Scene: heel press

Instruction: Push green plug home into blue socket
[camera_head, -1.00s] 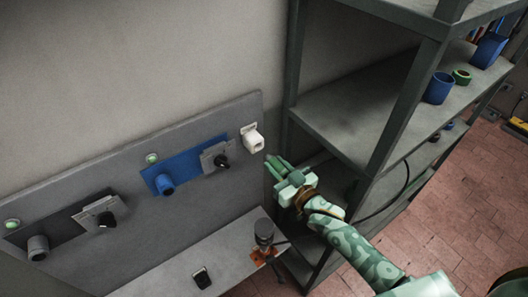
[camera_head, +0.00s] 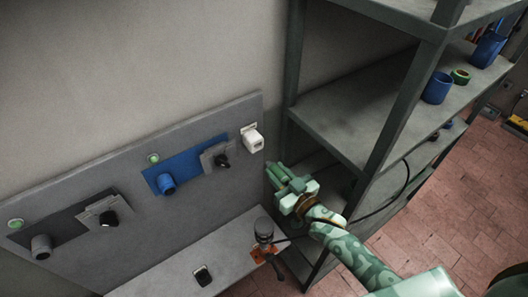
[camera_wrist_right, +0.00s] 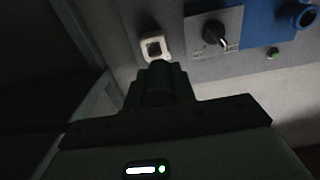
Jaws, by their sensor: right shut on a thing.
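The blue socket (camera_head: 167,184) sticks out from a blue plate on the grey wall panel. Its round opening shows at the top right of the right wrist view (camera_wrist_right: 298,15). My right gripper (camera_head: 277,173) is right of the panel, beside the shelf and apart from the socket. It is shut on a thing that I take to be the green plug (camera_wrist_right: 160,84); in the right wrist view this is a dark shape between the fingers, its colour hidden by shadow. My left gripper is not in view.
A white socket (camera_head: 253,140) and a dark knob (camera_head: 221,161) are on the panel right of the blue socket. A grey socket (camera_head: 41,247) is at far left. A ledge (camera_head: 228,262) below bears several things. A shelf rack (camera_head: 345,112) stands right; a black cable (camera_head: 405,180) loops past it.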

